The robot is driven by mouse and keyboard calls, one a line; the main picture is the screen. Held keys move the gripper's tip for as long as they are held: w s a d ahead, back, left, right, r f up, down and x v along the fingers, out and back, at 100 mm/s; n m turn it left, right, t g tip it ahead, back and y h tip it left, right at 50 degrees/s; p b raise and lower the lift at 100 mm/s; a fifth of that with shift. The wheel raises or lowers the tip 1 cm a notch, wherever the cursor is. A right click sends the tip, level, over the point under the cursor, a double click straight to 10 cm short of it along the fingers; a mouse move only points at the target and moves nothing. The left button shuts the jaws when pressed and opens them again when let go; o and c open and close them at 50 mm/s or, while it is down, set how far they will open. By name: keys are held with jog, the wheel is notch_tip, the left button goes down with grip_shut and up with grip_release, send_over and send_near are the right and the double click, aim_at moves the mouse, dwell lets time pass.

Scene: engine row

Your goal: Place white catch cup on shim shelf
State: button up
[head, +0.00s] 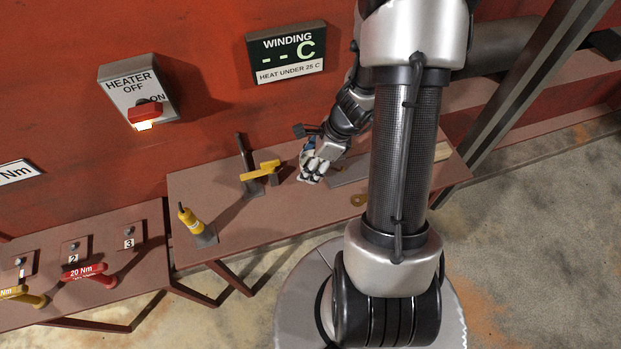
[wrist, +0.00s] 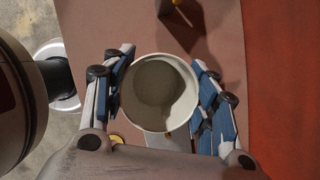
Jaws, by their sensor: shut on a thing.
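The white catch cup (wrist: 158,88) shows in the wrist view from above as a round white rim with a shaded, empty-looking inside. My gripper (head: 312,166) is shut on it, with a blue-padded finger on each side of the cup. In the head view the gripper hangs over the brown shelf (head: 225,200) below the winding display. There the cup is hard to tell from the pale fingers. I cannot tell whether the cup touches the shelf. No label marks this shelf as the shim shelf.
On the shelf are a yellow-handled tool on a stand (head: 261,171), a yellow cylinder (head: 188,218), a grey plate (head: 350,170) and a brass washer (head: 358,199). A lower-left shelf holds red (head: 86,272) and yellow (head: 22,295) wrenches. The red wall (head: 215,110) stands close behind.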

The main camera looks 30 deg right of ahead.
jog(key=shift+f+b, duration=1.2)
jog(key=shift+f, duration=1.25)
jog(key=shift+f, duration=0.25)
jog(key=o, duration=1.1)
jog(key=shift+r, duration=0.1)
jog(key=shift+c, duration=0.2)
